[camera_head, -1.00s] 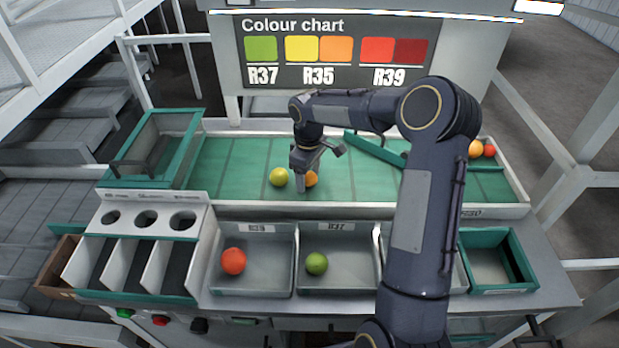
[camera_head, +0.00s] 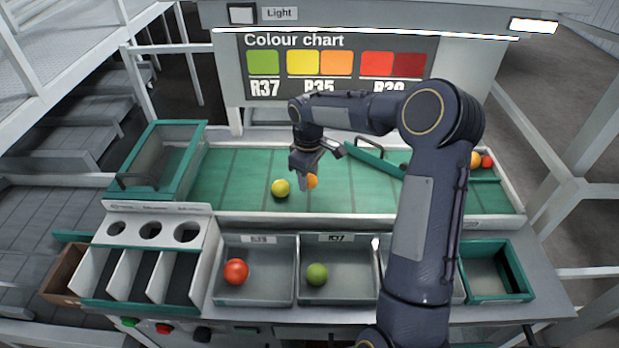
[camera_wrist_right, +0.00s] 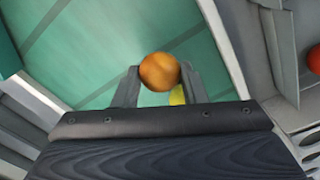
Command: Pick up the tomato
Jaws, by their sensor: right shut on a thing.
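My right gripper (camera_head: 308,182) is shut on an orange tomato (camera_head: 313,180), slightly above the green belt (camera_head: 235,180). In the right wrist view the orange tomato (camera_wrist_right: 159,70) sits between the two fingertips of the gripper (camera_wrist_right: 160,76). A yellow tomato (camera_head: 281,188) rests on the belt just left of the gripper in the head view. A sliver of yellow (camera_wrist_right: 177,96) shows behind the held tomato in the right wrist view. My left gripper is not in view.
A red tomato (camera_head: 235,271) and a green tomato (camera_head: 317,274) lie in separate grey bins at the front. Orange (camera_head: 475,159) and red (camera_head: 487,161) tomatoes sit at the belt's right end. A green angled bar (camera_head: 373,160) crosses the belt. The belt's left part is clear.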

